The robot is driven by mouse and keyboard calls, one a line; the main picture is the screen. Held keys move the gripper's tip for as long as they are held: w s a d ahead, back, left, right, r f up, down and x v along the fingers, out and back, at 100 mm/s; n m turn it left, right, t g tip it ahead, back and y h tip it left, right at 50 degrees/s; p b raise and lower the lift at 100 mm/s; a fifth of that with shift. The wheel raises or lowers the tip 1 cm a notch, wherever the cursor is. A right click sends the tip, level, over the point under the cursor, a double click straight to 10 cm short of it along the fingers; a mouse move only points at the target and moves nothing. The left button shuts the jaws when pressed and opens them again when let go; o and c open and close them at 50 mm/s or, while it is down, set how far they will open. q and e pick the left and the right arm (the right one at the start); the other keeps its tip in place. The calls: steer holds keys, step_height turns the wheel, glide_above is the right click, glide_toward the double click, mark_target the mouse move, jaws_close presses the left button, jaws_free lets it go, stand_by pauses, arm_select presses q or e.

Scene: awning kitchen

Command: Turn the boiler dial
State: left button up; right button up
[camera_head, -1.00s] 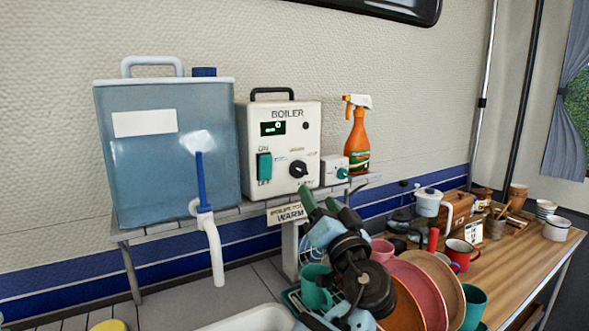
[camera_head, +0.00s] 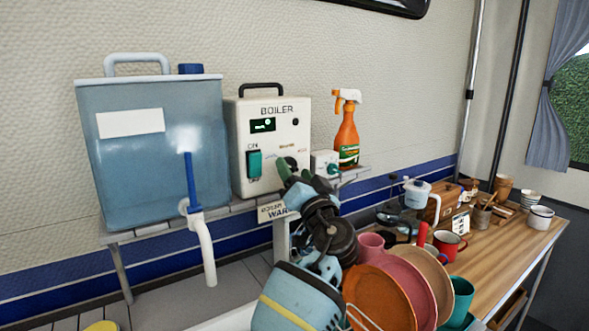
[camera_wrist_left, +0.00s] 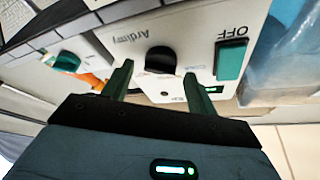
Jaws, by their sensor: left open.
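The white boiler (camera_head: 262,150) stands on a shelf against the wall, with a small green display, a green rocker switch (camera_head: 255,165) and a black dial (camera_head: 291,161). My left gripper (camera_head: 294,172) is raised in front of the boiler's lower right face and partly covers the dial area. In the left wrist view the black dial (camera_wrist_left: 160,60) lies just beyond the gap between the green fingertips of my left gripper (camera_wrist_left: 159,72). The fingers are apart with nothing between them; I cannot tell whether either touches the dial. My right gripper is not in view.
A blue water tank (camera_head: 150,150) with a tap stands left of the boiler. A small box with a teal knob (camera_head: 325,164) and an orange spray bottle (camera_head: 347,130) stand to its right. Plates (camera_head: 385,295) and mugs crowd the space below right.

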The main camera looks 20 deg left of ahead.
arm_select(q)
steer(key=shift+w+a+r, duration=0.15)
steer(key=shift+w+a, duration=0.15)
steer(key=shift+w, duration=0.05)
